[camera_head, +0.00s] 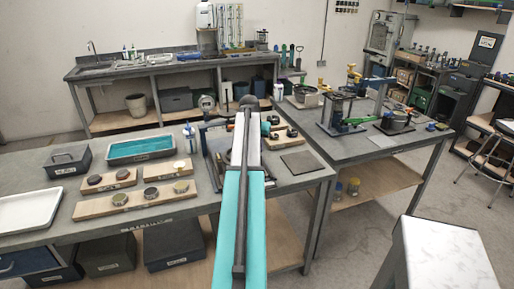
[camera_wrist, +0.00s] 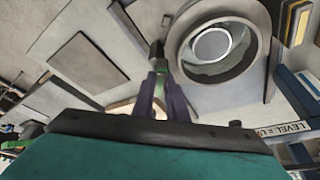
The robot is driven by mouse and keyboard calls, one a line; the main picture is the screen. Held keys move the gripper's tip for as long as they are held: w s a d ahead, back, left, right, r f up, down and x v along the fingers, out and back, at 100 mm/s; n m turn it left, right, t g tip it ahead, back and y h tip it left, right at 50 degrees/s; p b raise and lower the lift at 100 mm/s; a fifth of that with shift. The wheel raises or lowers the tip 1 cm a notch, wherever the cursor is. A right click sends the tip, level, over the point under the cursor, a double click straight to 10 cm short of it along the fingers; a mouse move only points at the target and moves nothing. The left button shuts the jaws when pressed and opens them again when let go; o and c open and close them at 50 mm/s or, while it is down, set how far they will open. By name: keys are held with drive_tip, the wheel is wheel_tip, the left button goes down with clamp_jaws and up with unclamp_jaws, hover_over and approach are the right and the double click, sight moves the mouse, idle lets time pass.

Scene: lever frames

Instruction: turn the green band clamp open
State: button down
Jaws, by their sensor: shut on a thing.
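In the wrist view my gripper (camera_wrist: 161,88) reaches up from the bottom, its two purple-grey fingers closed together. A narrow strip of the green band clamp (camera_wrist: 160,78) shows between the fingers, which are shut on it. A dark end piece (camera_wrist: 157,50) stands just past the fingertips, beside a round grey housing (camera_wrist: 183,62) with a pale disc inside. Most of the clamp is hidden by the fingers. In the head view my arm hides the gripper and the clamp.
The grey bench (camera_head: 150,223) carries wooden boards with round pieces, a teal-filled tray (camera_head: 140,148) and a white tray (camera_head: 30,209) to the left. A flat dark plate (camera_head: 299,162) lies right of my arm. A second table (camera_head: 370,150) stands at right.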

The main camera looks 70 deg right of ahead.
drive_tip(key=n, duration=0.2)
drive_tip(key=n+t, duration=0.1)
drive_tip(key=n, duration=0.1)
drive_tip(key=shift+s, duration=0.3)
drive_tip(key=shift+s+d+n+t+y, duration=0.1)
drive_tip(key=shift+n+t+y, duration=0.6)
drive_tip(key=shift+n, duration=1)
drive_tip(key=c, duration=1.8)
unclamp_jaws()
drive_tip(key=shift+o, duration=0.2)
drive_tip(key=shift+h, duration=0.3)
